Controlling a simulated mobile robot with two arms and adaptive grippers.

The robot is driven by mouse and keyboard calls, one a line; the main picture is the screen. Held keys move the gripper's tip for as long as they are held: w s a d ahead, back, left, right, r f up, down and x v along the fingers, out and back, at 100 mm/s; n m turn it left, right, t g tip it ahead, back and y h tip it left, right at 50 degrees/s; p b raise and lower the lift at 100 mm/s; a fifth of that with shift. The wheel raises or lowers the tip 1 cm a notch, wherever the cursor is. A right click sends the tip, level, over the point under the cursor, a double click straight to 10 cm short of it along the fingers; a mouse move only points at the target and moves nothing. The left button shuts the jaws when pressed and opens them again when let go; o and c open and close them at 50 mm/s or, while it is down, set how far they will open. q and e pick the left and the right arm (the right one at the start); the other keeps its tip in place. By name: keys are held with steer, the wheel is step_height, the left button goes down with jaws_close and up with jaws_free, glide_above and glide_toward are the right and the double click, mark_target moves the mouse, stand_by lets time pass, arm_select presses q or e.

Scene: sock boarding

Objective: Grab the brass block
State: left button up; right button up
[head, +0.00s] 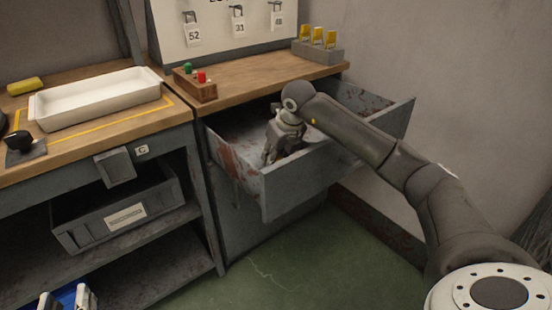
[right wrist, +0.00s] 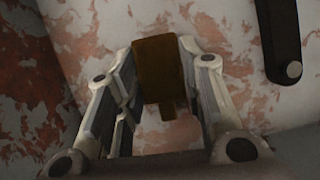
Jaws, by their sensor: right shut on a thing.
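The brass block (right wrist: 160,68) shows as a dark brown-gold piece between the two fingers of my right gripper (right wrist: 162,62) in the right wrist view, with a narrower stub at its lower end. The fingers close on it from both sides. In the head view my right gripper (head: 271,150) reaches down into the open grey drawer (head: 300,187); the block is hidden there by the drawer front and the gripper.
A dark bar (right wrist: 280,40) lies in the drawer near the right finger. Above the drawer, the wooden bench carries a small wooden box (head: 194,84) and a grey rack (head: 318,47) with yellow pieces. A white tray (head: 95,98) stands left; a grey bin (head: 120,215) sits below.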

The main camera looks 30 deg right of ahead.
steer(key=shift+r, duration=0.5)
arm_select(q)
steer(key=s+a+f+g+y+p, duration=0.2)
steer(key=s+f+g, duration=0.4)
steer(key=f, duration=0.5)
steer(key=shift+a+f+g+p, duration=0.3)
steer(key=shift+a+g+p, duration=0.15)
steer(key=shift+a+g, duration=0.35)
arm_select(e)
step_height(320, 180, up, 9)
arm_select(q)
steer(key=shift+d, duration=0.15)
